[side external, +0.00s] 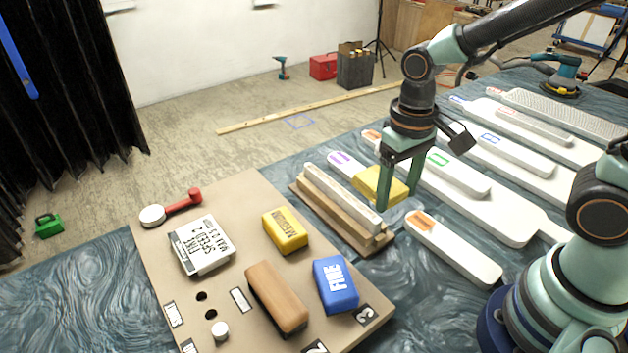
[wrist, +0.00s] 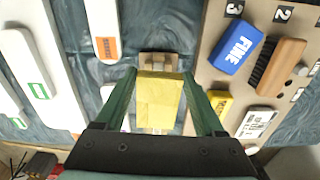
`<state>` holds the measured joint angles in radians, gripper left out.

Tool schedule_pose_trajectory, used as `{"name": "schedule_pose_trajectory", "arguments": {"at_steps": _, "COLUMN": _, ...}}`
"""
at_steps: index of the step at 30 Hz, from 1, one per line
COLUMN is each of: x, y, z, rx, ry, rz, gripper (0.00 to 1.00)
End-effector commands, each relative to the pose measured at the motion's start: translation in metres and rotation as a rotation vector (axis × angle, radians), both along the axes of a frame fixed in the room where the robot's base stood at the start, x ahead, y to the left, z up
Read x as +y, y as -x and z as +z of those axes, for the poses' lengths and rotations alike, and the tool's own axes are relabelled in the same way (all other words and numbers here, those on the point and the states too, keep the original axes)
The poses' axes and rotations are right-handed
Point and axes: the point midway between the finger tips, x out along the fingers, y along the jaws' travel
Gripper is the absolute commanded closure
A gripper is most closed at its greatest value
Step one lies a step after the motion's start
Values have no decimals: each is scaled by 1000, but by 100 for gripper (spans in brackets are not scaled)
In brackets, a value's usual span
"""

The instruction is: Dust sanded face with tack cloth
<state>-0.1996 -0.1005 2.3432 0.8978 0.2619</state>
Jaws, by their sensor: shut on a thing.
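My gripper (side external: 397,197) is shut on a yellow folded cloth (side external: 371,184), which looks like the tack cloth. In the wrist view the cloth (wrist: 159,98) fills the space between the two green fingers (wrist: 165,98). In the side view the cloth appears just behind and right of a pale, narrow workpiece (side external: 342,196) that lies on a wooden holder (side external: 318,206). I cannot tell whether the cloth touches the workpiece. In the wrist view the cloth and fingers hide most of the holder.
A tan board (side external: 240,195) carries a yellow MEDIUM block (side external: 285,230), a blue FINE block (side external: 336,285), a brush (side external: 277,297), a white lettered box (side external: 201,246) and a red-handled tool (side external: 172,207). Several white paddle-shaped pieces (side external: 455,249) lie to the right on the blue cover.

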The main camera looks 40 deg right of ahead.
Motion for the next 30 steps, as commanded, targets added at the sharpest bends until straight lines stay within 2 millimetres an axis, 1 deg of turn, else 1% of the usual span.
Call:
{"name": "schedule_pose_trajectory", "arguments": {"at_steps": 17, "x": 0, "y": 1, "z": -53, "rx": 5, "ry": 1, "rz": 0, "gripper": 73}}
{"name": "schedule_pose_trajectory", "arguments": {"at_steps": 21, "x": 0, "y": -1, "z": -69, "rx": 5, "ry": 1, "rz": 0, "gripper": 73}}
{"name": "schedule_pose_trajectory", "arguments": {"at_steps": 23, "x": 0, "y": -8, "z": -66, "rx": 2, "ry": 0, "rz": -1, "gripper": 73}}
{"name": "schedule_pose_trajectory", "arguments": {"at_steps": 30, "x": 0, "y": -31, "z": -67, "rx": 1, "ry": 0, "rz": -1, "gripper": 73}}
